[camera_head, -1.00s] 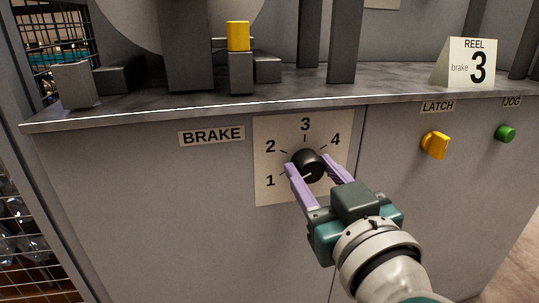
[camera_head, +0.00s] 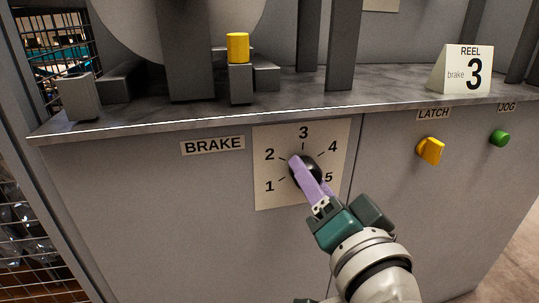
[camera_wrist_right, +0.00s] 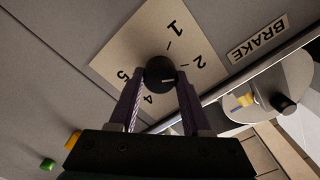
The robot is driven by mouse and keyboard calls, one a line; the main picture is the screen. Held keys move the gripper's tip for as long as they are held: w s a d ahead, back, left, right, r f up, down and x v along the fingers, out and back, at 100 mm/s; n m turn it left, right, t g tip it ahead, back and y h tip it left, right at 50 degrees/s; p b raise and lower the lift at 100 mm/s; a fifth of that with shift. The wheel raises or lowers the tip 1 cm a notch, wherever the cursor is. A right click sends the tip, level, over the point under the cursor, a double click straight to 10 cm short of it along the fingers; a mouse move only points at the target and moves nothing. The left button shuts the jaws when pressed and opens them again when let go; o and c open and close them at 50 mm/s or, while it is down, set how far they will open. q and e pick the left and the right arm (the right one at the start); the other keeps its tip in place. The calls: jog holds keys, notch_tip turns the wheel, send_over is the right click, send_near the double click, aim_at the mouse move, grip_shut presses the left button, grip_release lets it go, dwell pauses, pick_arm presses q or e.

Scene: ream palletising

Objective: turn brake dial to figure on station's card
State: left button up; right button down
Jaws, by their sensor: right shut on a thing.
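The black brake dial (camera_head: 312,166) is on a pale plate (camera_head: 266,202) numbered 1 to 5 on the grey station front. My right gripper (camera_head: 303,168) is shut on the dial, its purple fingers on either side; one finger covers part of it in the head view. In the right wrist view the dial (camera_wrist_right: 158,72) sits between the fingertips (camera_wrist_right: 160,78). Its white mark points between the 2 and the hidden 3; the exact setting is hard to tell. The station's card (camera_head: 462,68) reads "REEL brake 3".
A yellow latch knob (camera_head: 430,151) and a green jog button (camera_head: 499,139) are right of the dial. The counter edge (camera_head: 200,123) juts above the plate. A wire mesh (camera_head: 25,245) stands at the left. The panel below the plate is clear.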

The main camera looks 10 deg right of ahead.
jog(key=m+b, duration=0.1)
jog(key=m, duration=1)
jog(key=shift+m, duration=0.4)
dwell(0.3)
jog(key=shift+c, duration=1.8)
grip_release()
jog(key=shift+f, duration=0.1)
jog(key=shift+s, duration=0.15)
